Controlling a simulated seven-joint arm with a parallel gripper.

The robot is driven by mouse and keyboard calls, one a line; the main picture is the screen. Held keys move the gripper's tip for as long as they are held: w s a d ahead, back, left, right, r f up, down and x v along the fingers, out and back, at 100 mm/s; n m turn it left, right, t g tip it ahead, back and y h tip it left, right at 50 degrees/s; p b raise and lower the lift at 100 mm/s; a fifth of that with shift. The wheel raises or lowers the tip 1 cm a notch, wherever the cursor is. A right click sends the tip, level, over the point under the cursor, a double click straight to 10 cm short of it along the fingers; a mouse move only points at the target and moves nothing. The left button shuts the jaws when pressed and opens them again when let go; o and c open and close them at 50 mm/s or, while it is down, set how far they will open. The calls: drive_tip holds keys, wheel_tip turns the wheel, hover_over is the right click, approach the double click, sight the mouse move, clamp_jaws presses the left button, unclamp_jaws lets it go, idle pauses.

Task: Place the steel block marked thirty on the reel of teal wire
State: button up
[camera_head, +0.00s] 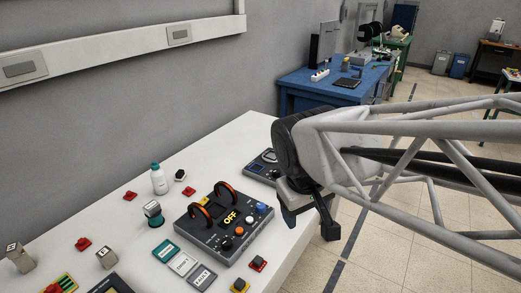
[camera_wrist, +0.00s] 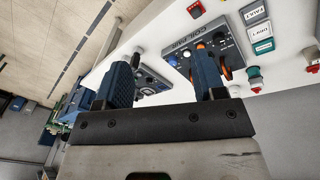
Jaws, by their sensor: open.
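A teal reel (camera_head: 156,222) stands on the white table, left of the black coil panel. A small pale block (camera_head: 152,207) with a dark face appears to sit on top of it; its marking is too small to read. Two grey steel blocks stand at the near left, one at the left edge (camera_head: 20,258) and one nearer the panel (camera_head: 107,259). Their marks are not readable. My gripper (camera_head: 309,219) is over the table's right edge, well right of the reel. In the wrist view its blue fingers (camera_wrist: 163,80) are spread with nothing between them. The teal reel (camera_wrist: 254,77) shows there at the right.
The coil panel (camera_head: 224,245) with two orange-black coils and an "OFF" display stands between my gripper and the reel. A flat device (camera_head: 262,167), white bottle (camera_head: 159,179), red pieces and label cards (camera_head: 183,264) lie around it. A blue bench (camera_head: 330,91) stands behind.

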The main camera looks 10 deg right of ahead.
drive_tip(key=shift+s+d+f+m+t+y, duration=0.2)
drive_tip(key=shift+s+m, duration=0.25)
drive_tip(key=shift+s, duration=0.35)
drive_tip(key=shift+s+d+r+m+t+y, duration=0.15)
drive_tip(key=shift+s+d+m+y, duration=0.1)
drive_tip(key=shift+s+m, duration=0.4)
drive_tip(key=shift+s+d+f+m+t+y, duration=0.1)
drive_tip(key=shift+s+d+m+y, duration=0.2)
drive_tip(key=shift+s, duration=0.65)
